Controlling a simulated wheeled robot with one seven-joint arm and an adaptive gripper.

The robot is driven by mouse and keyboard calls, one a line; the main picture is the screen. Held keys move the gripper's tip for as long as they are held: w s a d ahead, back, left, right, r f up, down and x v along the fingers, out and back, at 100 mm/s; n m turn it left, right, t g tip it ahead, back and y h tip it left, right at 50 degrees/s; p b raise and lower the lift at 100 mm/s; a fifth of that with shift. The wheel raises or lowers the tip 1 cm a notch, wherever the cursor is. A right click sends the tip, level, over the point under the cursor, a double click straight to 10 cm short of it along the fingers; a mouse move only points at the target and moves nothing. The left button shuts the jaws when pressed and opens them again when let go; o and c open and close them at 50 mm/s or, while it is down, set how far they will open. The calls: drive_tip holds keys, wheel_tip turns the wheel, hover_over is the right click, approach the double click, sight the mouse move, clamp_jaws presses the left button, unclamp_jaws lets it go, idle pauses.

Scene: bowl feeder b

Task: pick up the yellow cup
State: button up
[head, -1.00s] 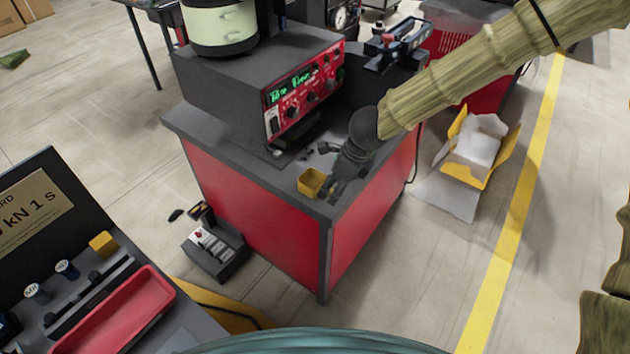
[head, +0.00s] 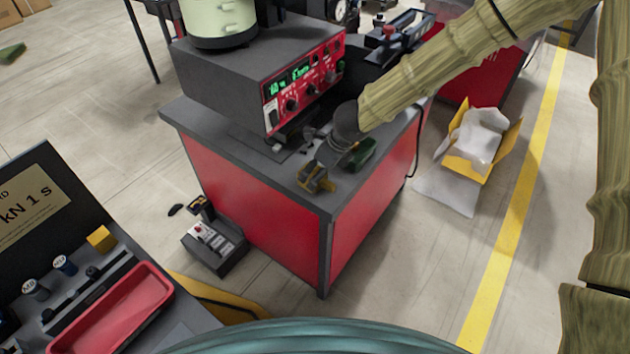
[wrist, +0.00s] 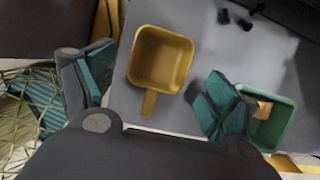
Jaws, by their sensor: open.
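The yellow cup (wrist: 160,60) is a small square cup with a short handle, standing upright on the dark grey bench top (head: 215,135) near its front edge. In the wrist view it lies between my open fingers, a little ahead of the fingertips, its handle pointing back toward the palm. My gripper (wrist: 152,92) is open, with one teal-padded finger on each side of the cup and visible gaps. In the head view my gripper (head: 316,180) covers much of the cup (head: 314,185).
A green tray (wrist: 271,123) with a small orange item sits just right of my right finger. Small dark parts (wrist: 236,18) lie beyond the cup. A grey machine with a red control panel (head: 303,80) stands behind. The bench's front edge is close.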

drive_tip(key=shift+x, duration=1.8)
drive_tip(key=shift+s, duration=0.1)
drive_tip(key=shift+c, duration=0.3)
drive_tip(key=c, duration=1.2)
